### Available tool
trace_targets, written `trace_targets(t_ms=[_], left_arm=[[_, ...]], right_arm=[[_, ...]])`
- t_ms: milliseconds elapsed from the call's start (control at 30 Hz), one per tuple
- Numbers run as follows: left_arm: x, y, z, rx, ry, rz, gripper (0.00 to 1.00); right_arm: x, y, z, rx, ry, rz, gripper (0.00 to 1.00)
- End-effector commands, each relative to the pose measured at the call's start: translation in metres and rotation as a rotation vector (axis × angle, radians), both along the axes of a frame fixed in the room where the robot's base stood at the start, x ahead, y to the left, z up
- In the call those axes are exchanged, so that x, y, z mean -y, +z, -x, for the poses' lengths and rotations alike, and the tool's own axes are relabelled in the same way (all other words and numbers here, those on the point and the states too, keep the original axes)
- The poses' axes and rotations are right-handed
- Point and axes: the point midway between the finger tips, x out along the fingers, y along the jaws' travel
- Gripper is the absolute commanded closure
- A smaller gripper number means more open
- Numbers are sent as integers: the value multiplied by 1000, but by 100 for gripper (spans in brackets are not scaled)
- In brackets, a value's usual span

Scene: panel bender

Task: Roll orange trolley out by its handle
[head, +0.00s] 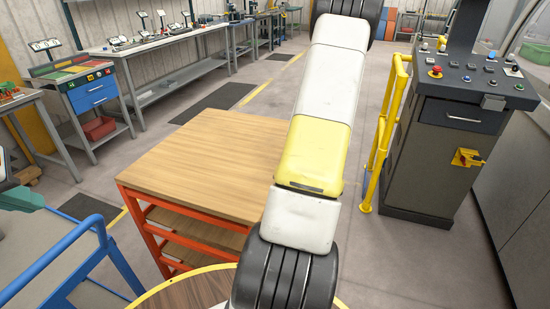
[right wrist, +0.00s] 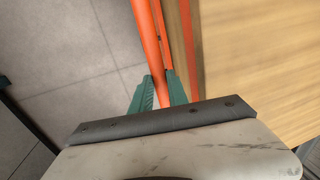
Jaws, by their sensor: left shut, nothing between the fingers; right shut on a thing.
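The orange trolley (head: 215,160) has a wooden top, lower wooden shelves and an orange frame. It stands left of centre in the head view, partly behind my own arm. In the right wrist view its wooden top (right wrist: 260,70) lies to the right, beside the orange handle bar (right wrist: 148,40). My right gripper (right wrist: 160,88) is shut on that bar, with a teal finger on each side. The right gripper does not show in the head view. My left gripper (head: 22,198) is at the left edge of the head view, shut and empty, away from the trolley.
A blue tubular rail (head: 70,245) stands at the front left. A round wooden surface with a yellow rim (head: 190,290) is at the bottom. A yellow rail (head: 385,135) and grey control cabinet (head: 435,150) stand right. Workbenches (head: 165,45) line the back left. Open floor lies behind the trolley.

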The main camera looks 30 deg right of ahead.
Motion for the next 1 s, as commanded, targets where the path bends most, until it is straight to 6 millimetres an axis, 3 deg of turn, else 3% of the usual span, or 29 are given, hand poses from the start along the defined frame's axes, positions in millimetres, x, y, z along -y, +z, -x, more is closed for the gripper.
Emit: trace_targets(t_ms=[233,267,367,733,1000], left_arm=[[0,0,0,0,0,0,100],[0,0,0,0,0,0,100],[0,0,0,0,0,0,100],[0,0,0,0,0,0,100],[0,0,0,0,0,0,100]], right_arm=[[-1,0,0,-1,2,-1,100],[-1,0,0,-1,2,-1,76],[-1,0,0,-1,2,-1,59],[1,5,0,1,1,1,59],[6,47,6,3,0,3,59]])
